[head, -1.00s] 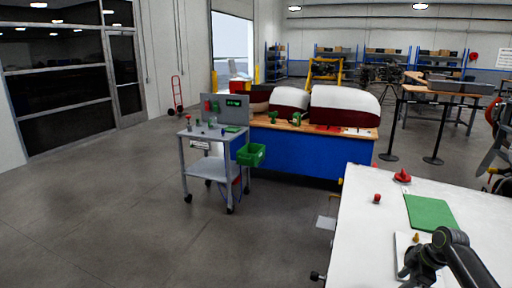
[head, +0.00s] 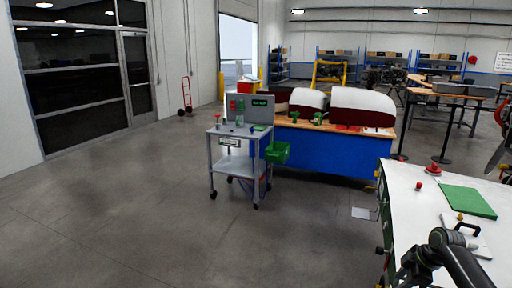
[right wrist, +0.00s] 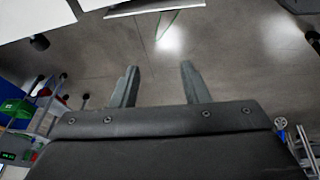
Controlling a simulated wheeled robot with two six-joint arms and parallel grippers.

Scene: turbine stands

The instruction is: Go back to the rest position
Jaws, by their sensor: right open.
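My right gripper (right wrist: 158,84) is open in the right wrist view, with its two grey fingers apart and nothing between them. Grey floor shows beyond the fingers. In the head view my right arm comes in at the lower right, and its gripper end (head: 408,270) is low by the left edge of the white-topped table (head: 412,198), partly cut off by the frame. My left gripper is not in view.
The table bears a green mat (head: 467,201), a red knob-like part (head: 432,169) and a plate with a black handle (head: 466,232). Floor at left is clear.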

